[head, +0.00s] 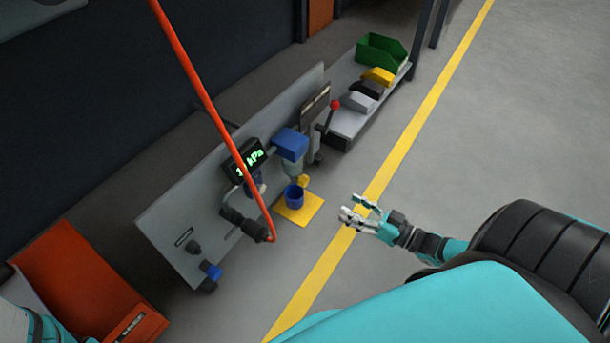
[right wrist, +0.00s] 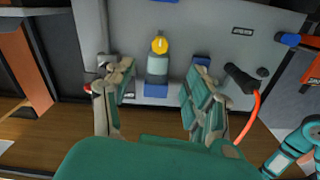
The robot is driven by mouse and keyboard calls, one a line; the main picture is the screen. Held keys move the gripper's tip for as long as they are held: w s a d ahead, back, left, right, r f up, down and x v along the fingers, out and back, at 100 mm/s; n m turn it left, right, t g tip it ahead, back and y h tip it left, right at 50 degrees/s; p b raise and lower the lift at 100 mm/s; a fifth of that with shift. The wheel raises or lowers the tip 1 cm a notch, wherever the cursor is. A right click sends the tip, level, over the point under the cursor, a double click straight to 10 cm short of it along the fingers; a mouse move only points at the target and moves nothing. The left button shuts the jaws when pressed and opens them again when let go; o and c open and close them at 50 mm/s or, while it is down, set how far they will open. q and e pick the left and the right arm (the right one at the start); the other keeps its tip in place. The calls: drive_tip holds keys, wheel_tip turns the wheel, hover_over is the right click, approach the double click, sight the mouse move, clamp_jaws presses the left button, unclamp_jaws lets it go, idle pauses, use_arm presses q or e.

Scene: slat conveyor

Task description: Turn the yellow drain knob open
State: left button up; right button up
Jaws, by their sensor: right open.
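The yellow drain knob (head: 303,181) shows small in the head view, under the clear bowl (head: 293,166) of the blue-topped filter unit (head: 291,144) and partly behind a blue cup (head: 294,197). In the right wrist view, which looks upside down, the knob (right wrist: 159,44) shows clearly with a pale mark, at the end of the bowl (right wrist: 157,67). My right gripper (head: 353,207) is open and empty, to the right of the knob and apart from it. In the right wrist view its fingers (right wrist: 163,75) are spread on both sides of the bowl. My left gripper is out of view.
The cup stands on a yellow pad (head: 300,212). A red hose (head: 215,115) hangs across the grey panel (head: 165,222) beside a pressure display (head: 247,158). A red-tipped lever (head: 333,108) sits right of the filter. A bench with a green bin (head: 380,52) stands beyond. Floor around my right gripper is clear.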

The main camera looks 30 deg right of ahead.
sight(307, 183)
drive_tip(key=b+x, duration=0.7)
drive_tip(key=x, duration=0.6)
drive_tip(key=shift+w+a+f, duration=0.15)
drive_tip(key=shift+w, duration=0.1)
drive_tip(key=shift+w+a, duration=0.2)
drive_tip(key=shift+w, duration=0.3)
